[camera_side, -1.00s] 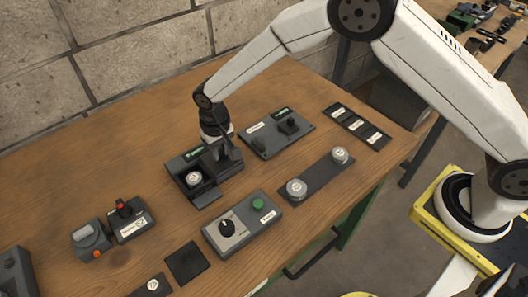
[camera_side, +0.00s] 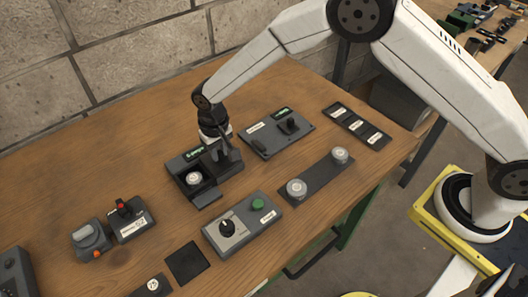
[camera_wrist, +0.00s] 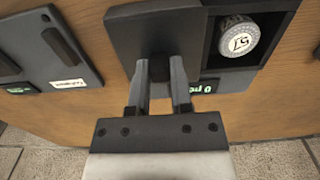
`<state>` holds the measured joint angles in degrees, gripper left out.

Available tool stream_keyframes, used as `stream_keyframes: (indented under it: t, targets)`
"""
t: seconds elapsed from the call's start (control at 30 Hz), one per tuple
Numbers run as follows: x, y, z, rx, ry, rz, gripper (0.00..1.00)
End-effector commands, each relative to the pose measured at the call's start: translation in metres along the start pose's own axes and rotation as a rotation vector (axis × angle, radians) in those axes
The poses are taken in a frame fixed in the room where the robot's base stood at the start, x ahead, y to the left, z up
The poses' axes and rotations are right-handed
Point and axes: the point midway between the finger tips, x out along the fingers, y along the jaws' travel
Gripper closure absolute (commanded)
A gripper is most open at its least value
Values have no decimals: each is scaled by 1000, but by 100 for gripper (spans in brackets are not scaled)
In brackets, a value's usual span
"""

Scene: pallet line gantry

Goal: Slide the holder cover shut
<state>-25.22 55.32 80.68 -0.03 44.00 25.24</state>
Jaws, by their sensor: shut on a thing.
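The holder (camera_side: 208,194) is a dark box on the wooden bench in the side view. A round silver puck with a white label (camera_side: 194,179) sits in its open left part; it also shows in the wrist view (camera_wrist: 240,38). The dark flat cover (camera_wrist: 130,30) lies beside the puck recess in the wrist view, leaving the puck uncovered. My gripper (camera_wrist: 158,66) is shut on the cover's dark knob, which is mostly hidden between the fingers. In the side view my gripper (camera_side: 221,151) stands over the holder's right part and hides much of the cover.
A control box with a black dial and green button (camera_side: 242,223) stands in front of the holder. A plate with a dark handle (camera_side: 277,134) lies behind it to the right. A dark strip with two silver pucks (camera_side: 318,178) lies to the right.

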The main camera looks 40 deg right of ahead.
Motion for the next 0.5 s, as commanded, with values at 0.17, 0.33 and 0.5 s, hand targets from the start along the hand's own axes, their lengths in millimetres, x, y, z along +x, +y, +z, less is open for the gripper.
stream_keyframes:
  t: [0.17, 0.33, 0.5]
  targets:
    - [0, -24, -1, -4, 1, -1, 100]
    - [0, -54, -1, -4, 1, -1, 100]
    - [0, -77, -1, -2, 2, -2, 100]
